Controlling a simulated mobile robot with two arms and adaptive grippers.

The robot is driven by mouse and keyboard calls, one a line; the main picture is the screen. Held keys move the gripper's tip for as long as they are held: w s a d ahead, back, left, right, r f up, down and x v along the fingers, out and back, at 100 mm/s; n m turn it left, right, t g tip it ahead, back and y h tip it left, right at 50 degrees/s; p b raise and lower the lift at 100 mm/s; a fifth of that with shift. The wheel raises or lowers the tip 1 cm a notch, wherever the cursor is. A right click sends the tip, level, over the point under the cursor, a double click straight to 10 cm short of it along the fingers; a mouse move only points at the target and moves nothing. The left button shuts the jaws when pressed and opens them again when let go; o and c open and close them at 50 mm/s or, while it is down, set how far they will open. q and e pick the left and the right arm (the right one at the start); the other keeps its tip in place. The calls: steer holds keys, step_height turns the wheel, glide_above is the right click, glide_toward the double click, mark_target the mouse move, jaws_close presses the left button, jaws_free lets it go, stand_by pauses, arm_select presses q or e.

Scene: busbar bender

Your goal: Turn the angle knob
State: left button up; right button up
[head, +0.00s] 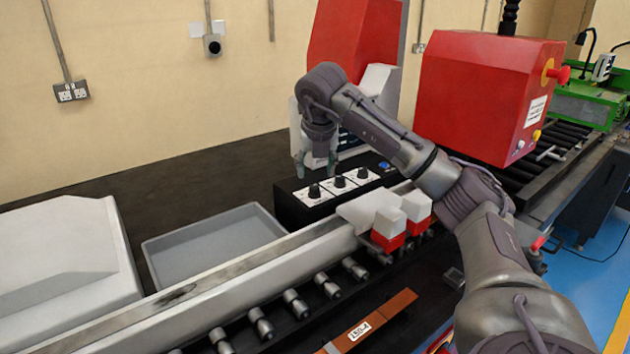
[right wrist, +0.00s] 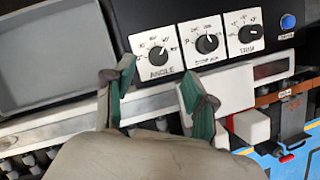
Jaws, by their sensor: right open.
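The angle knob (right wrist: 157,52) is a black dial on a white plate labelled ANGLE, the leftmost of three in the right wrist view. In the head view the angle knob (head: 314,191) is at the left end of a black control box (head: 292,211). My right gripper (head: 317,167) is above the box, near the angle knob. In the right wrist view its two green-padded fingers (right wrist: 158,72) are spread apart and empty, one to each side below the knob in the picture. I see no contact with the knob. My left gripper is not in view.
Two similar knobs (head: 339,181) (right wrist: 250,34) and a blue button (head: 384,165) sit along the box. A grey tray (head: 160,262) lies left of it. A metal rail (head: 250,265) with red-and-white blocks (head: 388,226) runs in front. Red machine housings (head: 480,95) stand behind.

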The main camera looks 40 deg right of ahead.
steer(key=v, duration=0.5)
steer(key=shift+r, duration=0.3)
steer(key=shift+f, duration=0.1)
